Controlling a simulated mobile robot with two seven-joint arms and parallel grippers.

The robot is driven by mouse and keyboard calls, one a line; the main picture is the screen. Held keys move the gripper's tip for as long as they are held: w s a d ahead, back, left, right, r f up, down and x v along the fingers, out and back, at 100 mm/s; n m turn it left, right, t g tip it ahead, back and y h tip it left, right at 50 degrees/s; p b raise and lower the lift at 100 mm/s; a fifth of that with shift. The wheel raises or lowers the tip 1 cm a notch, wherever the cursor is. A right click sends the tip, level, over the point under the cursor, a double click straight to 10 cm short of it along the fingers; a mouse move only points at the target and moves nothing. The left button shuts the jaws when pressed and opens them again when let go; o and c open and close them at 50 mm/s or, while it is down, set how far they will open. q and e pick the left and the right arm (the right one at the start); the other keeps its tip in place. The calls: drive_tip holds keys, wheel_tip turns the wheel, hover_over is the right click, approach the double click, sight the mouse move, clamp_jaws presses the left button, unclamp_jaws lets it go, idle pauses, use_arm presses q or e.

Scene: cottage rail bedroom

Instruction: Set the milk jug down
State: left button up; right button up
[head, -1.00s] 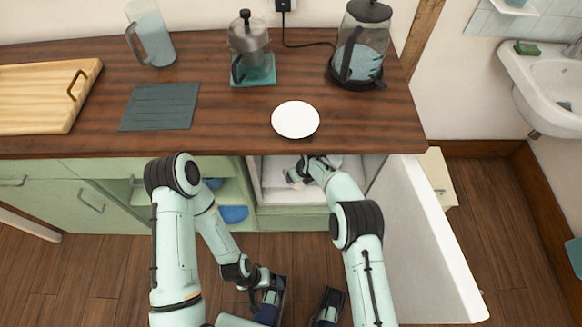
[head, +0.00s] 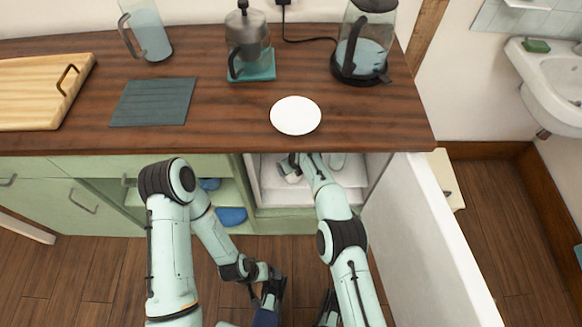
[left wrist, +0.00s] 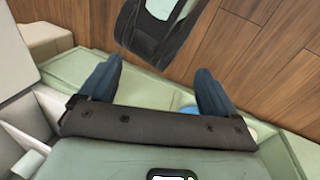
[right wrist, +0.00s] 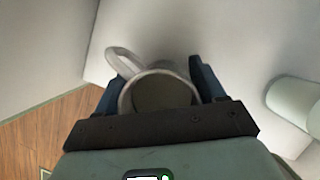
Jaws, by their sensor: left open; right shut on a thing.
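The milk jug (right wrist: 163,92) is a small grey-white metal-looking jug with a loop handle, seen from above in the right wrist view. My right gripper (right wrist: 155,76) is shut on it, one finger on each side. In the head view the jug (head: 288,171) is inside the open fridge compartment (head: 268,190) under the counter, partly hidden by my right arm. I cannot tell whether its base touches the surface below. My left gripper (left wrist: 158,80) is open and empty, low in front of the cabinets; it also shows in the head view (head: 271,284).
The open white fridge door (head: 415,230) stands right of my right arm. A pale cylinder (right wrist: 296,102) is right of the jug inside the fridge. The countertop edge overhangs the opening. On the counter are a white plate (head: 296,115), a slate mat (head: 153,102) and a kettle (head: 362,45).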

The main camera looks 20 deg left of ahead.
sight(297, 182)
drive_tip(key=o, duration=1.3)
drive_tip(key=shift+f, duration=0.1)
use_arm(q)
drive_tip(key=shift+w+a+f, duration=0.1)
drive_tip(key=shift+w, duration=0.05)
use_arm(e)
drive_tip(key=shift+s+d+r, duration=0.1)
drive_tip(key=shift+r, duration=0.35)
drive_tip(key=s+d+p, duration=0.1)
drive_tip(key=p, duration=0.1)
drive_tip(key=s+d+p, duration=0.1)
drive_tip(key=d, duration=0.1)
drive_tip(key=shift+s+r+p, duration=0.3)
drive_tip(key=shift+r+p, duration=0.1)
use_arm(q)
drive_tip(key=s+d+r+g+p, duration=0.1)
drive_tip(key=s+d+r, duration=0.1)
drive_tip(key=s+r, duration=0.3)
drive_tip(key=shift+s+r+g+h, duration=0.3)
drive_tip(key=shift+r+g, duration=0.1)
drive_tip(key=shift+r, duration=0.05)
use_arm(e)
drive_tip(key=s+d, duration=0.5)
drive_tip(key=d, duration=0.1)
drive_tip(key=shift+s+f, duration=0.2)
drive_tip(key=shift+s, duration=0.15)
